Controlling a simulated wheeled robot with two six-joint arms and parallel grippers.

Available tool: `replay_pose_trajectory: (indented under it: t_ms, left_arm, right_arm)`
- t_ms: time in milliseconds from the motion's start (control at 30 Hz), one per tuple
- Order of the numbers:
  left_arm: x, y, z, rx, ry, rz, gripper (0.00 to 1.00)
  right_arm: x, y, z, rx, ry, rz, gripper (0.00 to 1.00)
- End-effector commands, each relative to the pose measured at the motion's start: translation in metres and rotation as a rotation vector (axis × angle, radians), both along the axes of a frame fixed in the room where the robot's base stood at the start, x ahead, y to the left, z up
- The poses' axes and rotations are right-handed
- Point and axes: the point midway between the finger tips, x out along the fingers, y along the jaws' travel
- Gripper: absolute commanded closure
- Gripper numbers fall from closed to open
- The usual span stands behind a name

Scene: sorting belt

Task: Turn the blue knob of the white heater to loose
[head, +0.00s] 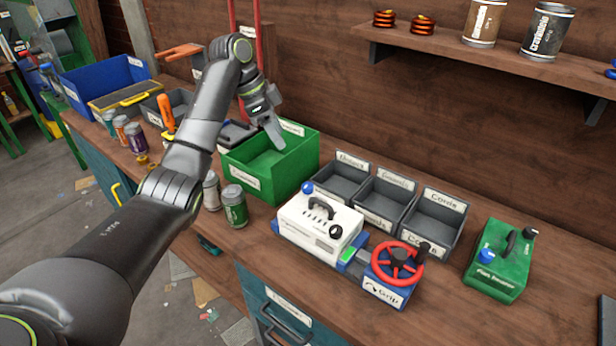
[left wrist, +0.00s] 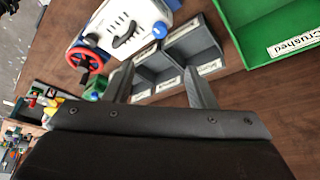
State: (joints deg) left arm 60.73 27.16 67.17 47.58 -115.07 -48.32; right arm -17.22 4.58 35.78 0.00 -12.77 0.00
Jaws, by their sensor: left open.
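The white heater (head: 318,228) stands on the workbench, right of the green bin. Its blue knob (head: 307,187) is at its back left top corner, beside a dark handle. In the left wrist view the heater (left wrist: 130,22) is at the top, with the blue knob (left wrist: 159,31) at its lower right. My left gripper (head: 262,117) is above the green bin, apart from the heater, up and left of the knob. In the left wrist view its two fingers (left wrist: 160,88) are spread with nothing between them. My right gripper is not in view.
The green bin (head: 250,184) stands beside the heater. A red handwheel (head: 398,263) on a blue base is right of it. Dark labelled bins (head: 435,218) stand behind. A green box with a blue knob (head: 499,262) is at right. Cans (head: 234,207) stand at the bench's front.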

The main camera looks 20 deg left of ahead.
Motion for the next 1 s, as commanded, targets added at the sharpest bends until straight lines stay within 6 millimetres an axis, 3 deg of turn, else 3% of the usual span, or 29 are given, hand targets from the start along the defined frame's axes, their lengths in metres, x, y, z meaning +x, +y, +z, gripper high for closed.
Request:
replay_pose_trajectory:
  t_ms: [167,700,1000]
  left_arm:
    - [0.003,-0.006,-0.014,-0.003,0.002,-0.006,0.5]
    - [0.02,-0.046,-0.117,-0.002,0.005,-0.003,0.5]
    - [0.027,-0.059,-0.154,-0.002,0.001,-0.003,0.5]
  right_arm:
    - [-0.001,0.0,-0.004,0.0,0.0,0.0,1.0]
    - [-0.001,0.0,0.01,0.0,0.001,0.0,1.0]
    - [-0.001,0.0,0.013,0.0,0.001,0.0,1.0]
